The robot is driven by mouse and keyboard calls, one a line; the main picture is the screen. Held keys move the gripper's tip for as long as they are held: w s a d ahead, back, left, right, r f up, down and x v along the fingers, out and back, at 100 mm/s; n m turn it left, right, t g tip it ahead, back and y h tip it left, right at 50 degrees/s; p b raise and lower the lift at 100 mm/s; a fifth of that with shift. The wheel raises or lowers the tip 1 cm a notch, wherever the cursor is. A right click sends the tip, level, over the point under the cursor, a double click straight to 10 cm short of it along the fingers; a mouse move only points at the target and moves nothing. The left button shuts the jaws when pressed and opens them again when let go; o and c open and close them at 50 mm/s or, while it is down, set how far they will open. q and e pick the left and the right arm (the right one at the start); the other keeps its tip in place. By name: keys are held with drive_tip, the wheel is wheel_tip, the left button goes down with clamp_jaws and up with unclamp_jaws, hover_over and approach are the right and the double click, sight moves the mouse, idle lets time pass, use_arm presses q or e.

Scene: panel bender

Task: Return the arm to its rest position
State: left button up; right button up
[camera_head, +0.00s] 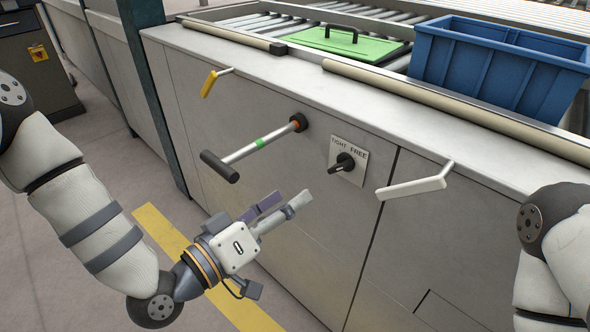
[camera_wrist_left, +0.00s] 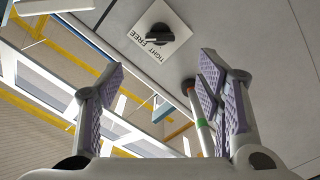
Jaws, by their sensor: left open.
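My left arm (camera_head: 85,215) comes in from the left, bent at the elbow. Its left gripper (camera_head: 286,203) is open and empty in front of the grey machine panel, below the crank and the knob. In the left wrist view the two purple-padded fingers stand apart with nothing held between them (camera_wrist_left: 162,75). The black knob (camera_head: 342,163) sits on a "TIGHT FREE" plate and also shows ahead in the left wrist view (camera_wrist_left: 160,35). My right arm (camera_head: 560,245) shows at the right edge; its gripper is out of view.
A metal crank (camera_head: 265,143) with a black grip and green band sticks out above the left gripper. A yellow-handled lever (camera_head: 210,83) and a white lever (camera_head: 412,187) also protrude. A blue crate (camera_head: 495,65) and green lid (camera_head: 350,44) stand on top. Floor at left is clear.

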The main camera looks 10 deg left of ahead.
use_arm(q)
drive_tip(key=s+a+f+m+g+y+p, duration=0.1)
drive_tip(key=s+a+f+g+y, duration=0.15)
drive_tip(key=s+f+g, duration=0.5)
drive_tip(key=s+a+f+g+y, duration=0.2)
drive_tip(key=s+f+y, duration=0.1)
drive_tip(key=s+f, duration=0.8)
drive_tip(key=s+a+f+g+y, duration=0.2)
drive_tip(key=s+a+g, duration=0.2)
drive_tip(key=s, duration=0.5)
drive_tip(key=s+a+f+g+y, duration=0.2)
drive_tip(key=s+a, duration=0.4)
drive_tip(key=s, duration=0.3)
drive_tip(key=shift+a+f+g+y+p, duration=0.2)
drive_tip(key=shift+f+g+y+p, duration=0.15)
drive_tip(key=shift+g+y, duration=0.35)
use_arm(e)
drive_tip(key=shift+w+r+t, duration=0.4)
drive_tip(key=shift+w+r, duration=0.6)
